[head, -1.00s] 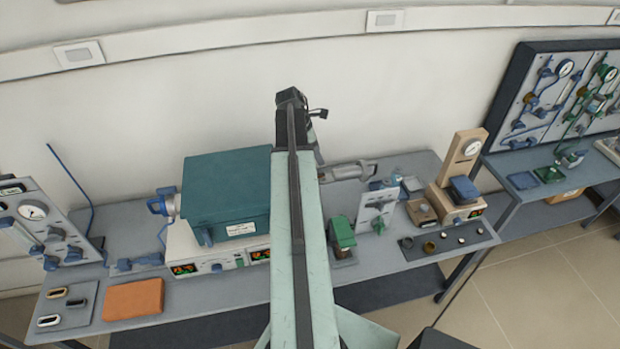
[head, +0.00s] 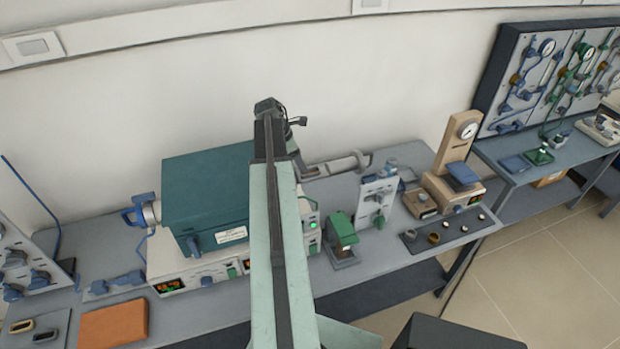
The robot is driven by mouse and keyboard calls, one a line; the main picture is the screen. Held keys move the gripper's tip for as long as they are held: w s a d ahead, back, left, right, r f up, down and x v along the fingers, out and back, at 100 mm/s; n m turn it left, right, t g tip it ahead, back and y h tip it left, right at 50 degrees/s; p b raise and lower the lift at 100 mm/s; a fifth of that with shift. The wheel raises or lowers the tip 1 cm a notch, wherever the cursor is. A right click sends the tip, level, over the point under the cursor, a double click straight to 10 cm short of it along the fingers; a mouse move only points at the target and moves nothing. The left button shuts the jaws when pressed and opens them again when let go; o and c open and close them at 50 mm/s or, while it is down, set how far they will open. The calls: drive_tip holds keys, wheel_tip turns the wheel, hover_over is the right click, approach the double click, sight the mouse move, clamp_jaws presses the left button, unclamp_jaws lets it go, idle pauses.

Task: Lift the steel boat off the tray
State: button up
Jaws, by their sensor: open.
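A dark tray (head: 57,319) lies at the lower left of the bench, cut by the picture's edge. Two boats show on it: a tan-rimmed one (head: 21,326) and, to its right, a dark one with a pale rim (head: 45,337). I cannot tell whether either is the steel boat. My pale green arm rises through the middle of the picture, well to the right of the tray. I cannot make out the jaws of my gripper; the arm seems to hide them.
An orange block (head: 113,323) lies right of the tray. A teal furnace (head: 205,195) on a white control base (head: 200,270) stands between it and my arm. A green-topped device (head: 342,232) and a gauge stand (head: 455,150) are further right.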

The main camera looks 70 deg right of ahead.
drive_tip(key=b+x, duration=0.5)
drive_tip(key=shift+s+f, duration=0.15)
drive_tip(key=shift+f, duration=0.05)
drive_tip(key=shift+r, duration=0.25)
clamp_jaws()
wheel_tip(320, 180, up, 10)
drive_tip(key=p, duration=1)
drive_tip(key=shift+p, duration=0.3)
